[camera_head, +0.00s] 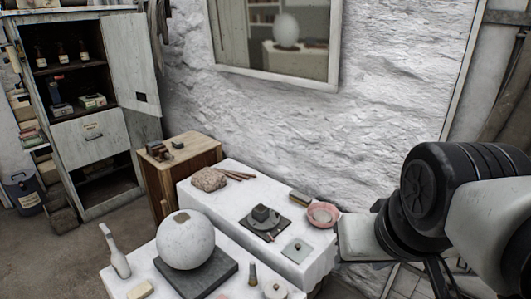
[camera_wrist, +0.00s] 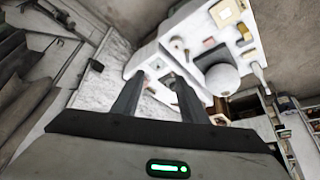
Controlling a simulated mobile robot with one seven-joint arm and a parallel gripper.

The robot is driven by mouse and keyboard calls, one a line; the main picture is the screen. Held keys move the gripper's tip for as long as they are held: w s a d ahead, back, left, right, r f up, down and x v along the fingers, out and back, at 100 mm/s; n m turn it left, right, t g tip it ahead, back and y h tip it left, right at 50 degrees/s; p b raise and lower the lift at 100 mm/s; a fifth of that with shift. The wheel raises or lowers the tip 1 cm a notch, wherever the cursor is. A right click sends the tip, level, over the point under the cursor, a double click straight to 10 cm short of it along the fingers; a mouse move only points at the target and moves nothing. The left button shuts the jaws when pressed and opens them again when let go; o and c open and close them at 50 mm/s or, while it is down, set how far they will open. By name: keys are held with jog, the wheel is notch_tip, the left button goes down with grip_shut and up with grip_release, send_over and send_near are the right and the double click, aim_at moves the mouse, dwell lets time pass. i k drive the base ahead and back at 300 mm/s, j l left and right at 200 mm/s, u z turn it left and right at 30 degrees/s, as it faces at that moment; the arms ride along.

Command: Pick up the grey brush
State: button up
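A small upright-looking brush (camera_head: 253,275) with a dark body and lighter end is on the front white-draped table, right of the large plaster sphere (camera_head: 186,240); I cannot tell for sure that it is the grey brush. Thin brown sticks or brushes (camera_head: 240,176) lie by a rough stone on the back table. My gripper (camera_wrist: 155,80) shows in the wrist view with its two fingers apart and nothing between them. It is well away from the tables. The brush cannot be made out clearly in the wrist view.
The back table (camera_head: 200,196) holds a pink bowl (camera_head: 323,214) and a dark tray. A wooden cabinet (camera_head: 190,165) stands behind; a rough wall borders the back.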

aim_at(253, 281)
jog(key=u, duration=1.45)
jog(key=i+l, duration=0.1)
jog(key=l, duration=0.4)
jog(key=i+l+u, duration=0.1)
jog(key=l, duration=0.4)
jog(key=i+l, duration=0.15)
jog(key=l, duration=0.35)
jog(key=i+l+u, duration=0.1)
jog(key=l, duration=0.4)
